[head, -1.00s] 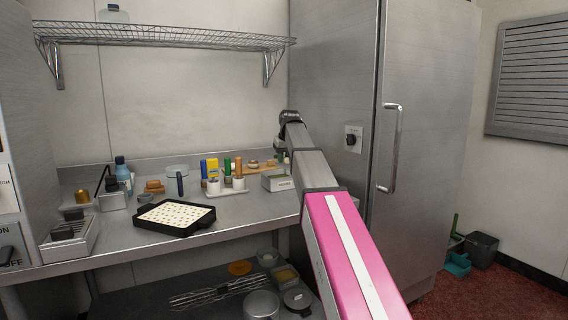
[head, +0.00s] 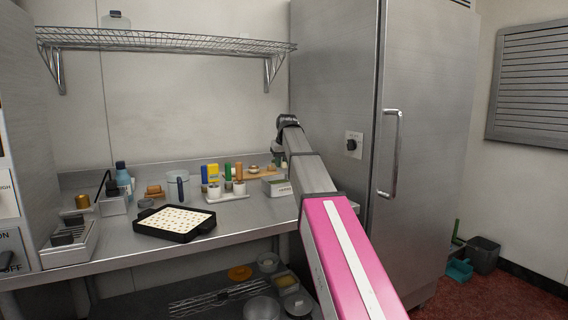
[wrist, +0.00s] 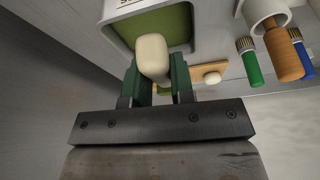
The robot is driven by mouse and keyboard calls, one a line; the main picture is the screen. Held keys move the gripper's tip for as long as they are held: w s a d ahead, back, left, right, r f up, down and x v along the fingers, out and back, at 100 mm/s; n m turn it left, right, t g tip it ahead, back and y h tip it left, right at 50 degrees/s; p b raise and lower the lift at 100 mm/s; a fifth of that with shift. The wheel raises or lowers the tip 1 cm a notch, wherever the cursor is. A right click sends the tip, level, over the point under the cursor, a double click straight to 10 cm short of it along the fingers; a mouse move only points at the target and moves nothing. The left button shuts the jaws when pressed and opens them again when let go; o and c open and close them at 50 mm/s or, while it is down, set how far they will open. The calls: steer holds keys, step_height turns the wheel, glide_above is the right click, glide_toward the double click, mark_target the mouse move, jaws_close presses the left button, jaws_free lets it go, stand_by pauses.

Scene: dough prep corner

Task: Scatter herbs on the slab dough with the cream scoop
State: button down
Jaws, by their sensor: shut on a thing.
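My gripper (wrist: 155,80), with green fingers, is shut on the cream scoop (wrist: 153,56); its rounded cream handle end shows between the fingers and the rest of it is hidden. Beyond the scoop is the herb bin, a pale box (wrist: 196,20) with green contents (wrist: 128,28). The slab dough (head: 175,219), pale with small dark specks, lies in a black tray (head: 151,235) at the counter's front middle.
A white holder (head: 231,197) with green and orange handled tools stands left of the herb bin. A wooden board (head: 262,175) lies behind. A metal container (head: 68,252) and a blue bottle (head: 123,178) are at left. The tall steel cabinet (head: 425,170) bounds the right.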

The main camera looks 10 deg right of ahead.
steer(key=shift+w+d, duration=0.15)
steer(key=shift+d, duration=0.55)
steer(key=shift+w+d, duration=0.15)
steer(key=shift+d, duration=0.55)
steer(key=shift+s+a, duration=0.15)
steer(key=shift+a, duration=0.6)
steer(key=shift+s+a, duration=0.15)
steer(key=shift+a, duration=0.55)
steer(key=shift+w+d, duration=0.15)
steer(key=shift+d, duration=0.6)
steer(key=shift+w+d, duration=0.15)
steer(key=shift+d, duration=0.55)
steer(key=shift+w+d, duration=0.15)
steer(key=shift+d, duration=0.55)
